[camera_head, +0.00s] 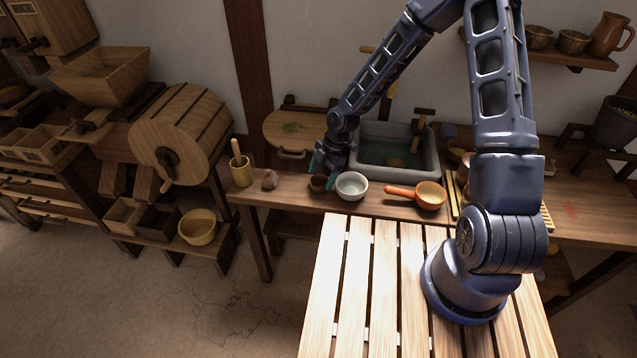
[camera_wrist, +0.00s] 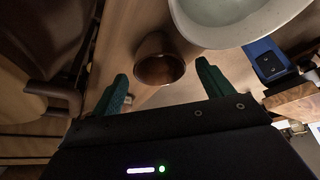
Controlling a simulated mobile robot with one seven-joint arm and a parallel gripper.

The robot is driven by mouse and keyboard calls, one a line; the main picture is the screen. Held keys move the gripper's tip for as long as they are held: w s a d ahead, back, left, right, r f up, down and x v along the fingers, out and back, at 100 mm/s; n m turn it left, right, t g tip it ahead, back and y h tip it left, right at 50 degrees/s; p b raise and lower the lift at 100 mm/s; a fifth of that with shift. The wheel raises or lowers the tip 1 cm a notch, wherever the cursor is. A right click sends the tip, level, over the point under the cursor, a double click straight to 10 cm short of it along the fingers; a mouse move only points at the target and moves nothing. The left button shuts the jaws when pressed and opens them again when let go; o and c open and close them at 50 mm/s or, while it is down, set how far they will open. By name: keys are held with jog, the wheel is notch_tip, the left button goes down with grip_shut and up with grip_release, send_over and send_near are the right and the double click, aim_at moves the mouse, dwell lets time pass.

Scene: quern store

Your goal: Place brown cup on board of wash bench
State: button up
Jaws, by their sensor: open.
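The small brown cup (camera_head: 318,184) stands on the front strip of the wash bench (camera_head: 277,196), left of a white bowl (camera_head: 352,186). My gripper (camera_head: 324,172) is open and low at the cup. In the wrist view the cup (camera_wrist: 158,62) shows between and just beyond the two green fingertips (camera_wrist: 163,76), with gaps to both sides; I cannot tell whether a finger touches it. A round wooden board (camera_head: 277,127) with green bits on it lies on the bench behind, left of the grey basin (camera_head: 431,166).
The white bowl (camera_wrist: 222,22) is close beside the right finger in the wrist view. An orange pan (camera_head: 431,195) lies farther right. A brown lump (camera_head: 270,180) and a mortar with pestle (camera_head: 241,174) stand left. A slatted table (camera_head: 345,290) is in front.

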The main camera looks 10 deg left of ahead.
jog(key=v, duration=0.8)
jog(key=w+d+r+m+t+h, duration=0.1)
jog(key=d+r+m+t+h, duration=0.1)
jog(key=d+r+m, duration=0.6)
jog(key=w+d+r+m+t+h, duration=0.25)
jog(key=d+r+m, duration=0.25)
jog(key=d+r, duration=0.7)
jog(key=s+d+r+m+t+y, duration=0.1)
jog(key=s+d+r+m+t, duration=0.2)
jog(key=s+d+r+m, duration=1)
jog(key=s+d+m, duration=0.1)
jog(key=s+d, duration=0.2)
jog(key=d, duration=0.1)
jog(key=shift+d+r, duration=0.25)
jog(key=shift+d, duration=0.05)
jog(key=shift+o, duration=0.2)
jog(key=shift+s, duration=0.15)
